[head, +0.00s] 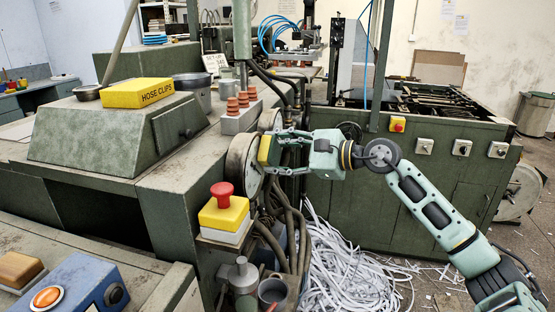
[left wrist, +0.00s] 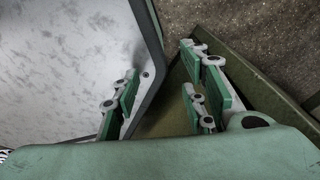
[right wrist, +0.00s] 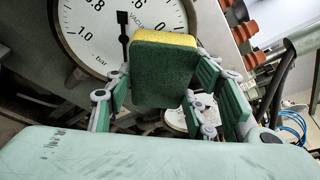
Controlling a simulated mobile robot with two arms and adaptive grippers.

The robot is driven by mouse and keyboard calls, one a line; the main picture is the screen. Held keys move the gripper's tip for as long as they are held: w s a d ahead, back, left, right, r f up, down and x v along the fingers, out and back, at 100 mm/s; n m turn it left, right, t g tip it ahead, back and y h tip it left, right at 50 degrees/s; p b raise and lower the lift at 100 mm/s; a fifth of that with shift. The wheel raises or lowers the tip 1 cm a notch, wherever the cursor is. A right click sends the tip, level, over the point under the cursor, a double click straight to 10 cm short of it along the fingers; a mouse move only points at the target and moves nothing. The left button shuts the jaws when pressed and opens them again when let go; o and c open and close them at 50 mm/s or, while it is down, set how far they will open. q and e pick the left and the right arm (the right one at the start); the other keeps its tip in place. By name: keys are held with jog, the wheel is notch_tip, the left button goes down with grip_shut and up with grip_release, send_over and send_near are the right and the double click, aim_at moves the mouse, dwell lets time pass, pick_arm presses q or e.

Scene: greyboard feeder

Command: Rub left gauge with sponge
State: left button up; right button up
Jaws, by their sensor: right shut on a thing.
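The left gauge (head: 239,163) is a large round dial on the side of the green machine, seen nearly edge-on in the head view. In the right wrist view its white face (right wrist: 88,38) shows a black pointer and "bar" marks. My right gripper (head: 274,153) is shut on the sponge (head: 264,150), yellow with a dark green scouring side (right wrist: 162,75). The sponge is close against the gauge face and covers its lower right edge in the right wrist view; contact is unclear. My left gripper (left wrist: 162,92) has its fingers apart, empty, and shows only in the left wrist view.
A second gauge (head: 269,119) sits just behind. A red emergency button (head: 222,190) on a yellow box stands in front of the gauge. Hoses (head: 292,235) and shredded strips (head: 345,275) lie below. A yellow hose clips box (head: 138,93) is on the machine top.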

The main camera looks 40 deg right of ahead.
aim_at(272, 162)
jog(key=shift+s+a+f+b, duration=0.25)
jog(key=shift+s+a+b, duration=0.05)
jog(key=shift+a+b, duration=0.2)
jog(key=shift+s+a+b, duration=0.45)
jog(key=shift+a, duration=0.05)
jog(key=shift+s+a+r, duration=0.1)
jog(key=shift+s+a, duration=0.2)
jog(key=shift+a, duration=0.1)
jog(key=shift+s+a+f+b, duration=0.2)
jog(key=shift+s+a+b, duration=0.25)
jog(key=shift+b, duration=0.45)
jog(key=shift+s+a+r+b, duration=0.1)
jog(key=shift+s+a+b, duration=0.4)
jog(key=shift+a+b, duration=0.1)
jog(key=shift+s+a+r, duration=0.1)
jog(key=shift+s+a, duration=0.1)
jog(key=shift+a, duration=0.05)
jog(key=shift+s+a+b, duration=0.45)
jog(key=shift+a+b, duration=0.1)
jog(key=shift+b, duration=0.3)
jog(key=shift+s+a+b, duration=0.5)
jog(key=shift+a, duration=0.05)
jog(key=shift+s+a, duration=0.2)
pick_arm(q)
notch_tip(272, 162, down, 8)
jog(key=shift+w+d, duration=0.2)
jog(key=shift+d, duration=0.05)
pick_arm(e)
jog(key=shift+r, duration=0.1)
